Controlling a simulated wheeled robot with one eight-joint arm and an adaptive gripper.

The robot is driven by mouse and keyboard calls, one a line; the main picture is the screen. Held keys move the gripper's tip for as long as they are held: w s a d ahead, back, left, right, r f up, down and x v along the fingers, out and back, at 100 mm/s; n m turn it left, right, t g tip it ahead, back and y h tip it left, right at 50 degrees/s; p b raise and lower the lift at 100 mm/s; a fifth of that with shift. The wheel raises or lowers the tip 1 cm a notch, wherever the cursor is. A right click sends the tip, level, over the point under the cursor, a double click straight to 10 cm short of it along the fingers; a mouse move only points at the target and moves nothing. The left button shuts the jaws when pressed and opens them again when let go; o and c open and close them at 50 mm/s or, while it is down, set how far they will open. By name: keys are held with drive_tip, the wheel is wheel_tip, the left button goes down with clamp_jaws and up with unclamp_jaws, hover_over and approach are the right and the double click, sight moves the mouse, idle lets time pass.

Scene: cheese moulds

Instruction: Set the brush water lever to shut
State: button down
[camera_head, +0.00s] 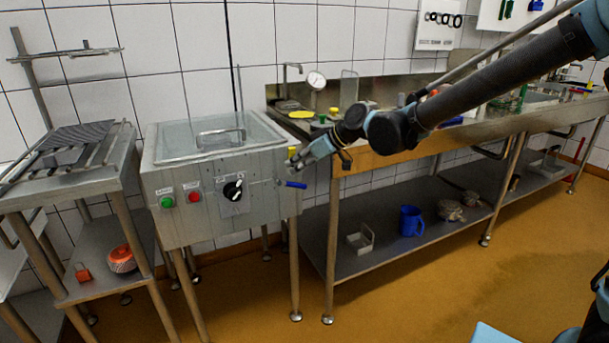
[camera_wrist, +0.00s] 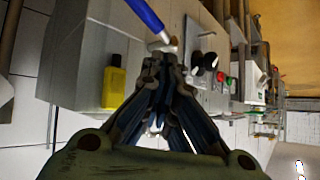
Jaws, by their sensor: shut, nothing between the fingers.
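A lever with a blue handle (camera_head: 295,184) sticks out to the right from the right end of the steel washing unit (camera_head: 222,215). It looks close to level. In the wrist view the blue handle (camera_wrist: 147,17) runs up and left from a metal joint just beyond the fingertips. My gripper (camera_head: 293,164) is shut and empty, a little above the lever. Its fingertips (camera_wrist: 160,62) also show in the wrist view, near the handle's base. I cannot tell whether they touch it. The lever's marking is not readable.
The unit's front has a green button (camera_head: 167,202), a red button (camera_head: 194,197) and a black rotary knob (camera_head: 233,190). A yellow object (camera_wrist: 113,84) is near the fingers. The long steel counter (camera_head: 400,143) stands close on the right. The floor in front is clear.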

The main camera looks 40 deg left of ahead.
drive_tip(key=w+d+r+m+t+y, duration=0.25)
drive_tip(key=d+m+t, duration=0.25)
drive_tip(key=d+m, duration=0.4)
drive_tip(key=d+f+x, duration=0.1)
drive_tip(key=f+x, duration=0.1)
drive_tip(key=x, duration=0.9)
drive_tip(key=shift+f+m+h, duration=0.2)
drive_tip(key=shift+m+h, duration=0.1)
drive_tip(key=shift+h, duration=0.05)
drive_tip(key=shift+s, duration=0.1)
drive_tip(key=shift+f, duration=0.1)
